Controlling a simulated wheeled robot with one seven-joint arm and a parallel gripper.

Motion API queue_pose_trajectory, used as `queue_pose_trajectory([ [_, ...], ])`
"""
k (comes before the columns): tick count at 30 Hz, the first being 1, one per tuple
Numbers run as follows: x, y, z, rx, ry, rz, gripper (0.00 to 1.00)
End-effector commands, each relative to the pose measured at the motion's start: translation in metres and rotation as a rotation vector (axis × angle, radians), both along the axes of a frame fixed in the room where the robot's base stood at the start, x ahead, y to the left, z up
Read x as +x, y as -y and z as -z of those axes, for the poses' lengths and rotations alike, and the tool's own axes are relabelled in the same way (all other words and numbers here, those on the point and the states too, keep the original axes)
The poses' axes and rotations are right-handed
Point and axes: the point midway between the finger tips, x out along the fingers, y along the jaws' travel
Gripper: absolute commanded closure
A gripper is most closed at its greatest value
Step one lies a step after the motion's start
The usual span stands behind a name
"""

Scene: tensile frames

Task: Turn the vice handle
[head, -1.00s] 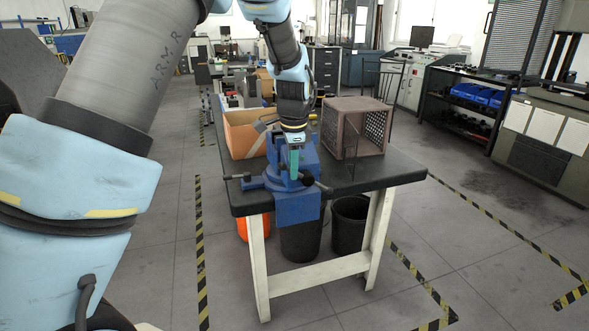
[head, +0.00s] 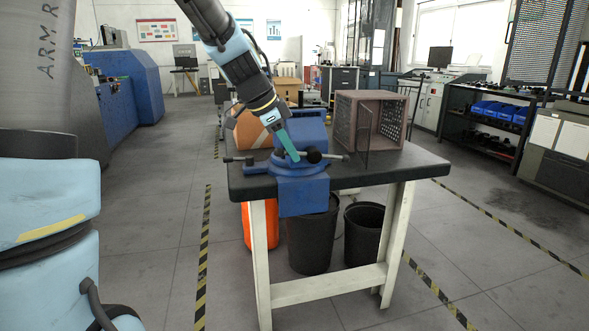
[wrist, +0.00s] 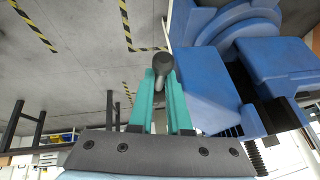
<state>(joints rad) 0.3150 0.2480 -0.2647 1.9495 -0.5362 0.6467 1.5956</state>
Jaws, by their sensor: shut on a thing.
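The blue vice (head: 302,195) is mounted at the front edge of a dark-topped workbench (head: 405,165). It also fills the right of the wrist view (wrist: 215,90). Its dark handle (head: 313,156) has a round knob, which shows just right of my fingertips in the head view. My gripper (head: 293,155) has teal fingers, tilted from upper left down to the handle. In the wrist view, my gripper (wrist: 164,82) is shut on the handle, with the rounded dark end (wrist: 163,63) showing between the fingertips. The fingers hide part of the handle.
A brown mesh crate (head: 345,120) stands on the bench right of the vice, and a cardboard box (head: 250,132) behind it on the left. Two black bins (head: 310,240) and an orange container (head: 262,228) are under the bench. The floor in front is clear.

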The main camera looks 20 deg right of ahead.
Motion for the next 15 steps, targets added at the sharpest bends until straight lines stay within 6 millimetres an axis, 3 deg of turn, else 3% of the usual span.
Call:
queue_pose_trajectory([
  [1, 0.001, -0.003, 0.015, -0.024, -0.003, -0.006, 1.00],
  [15, 0.001, -0.005, 0.031, -0.262, -0.032, -0.003, 1.00],
])
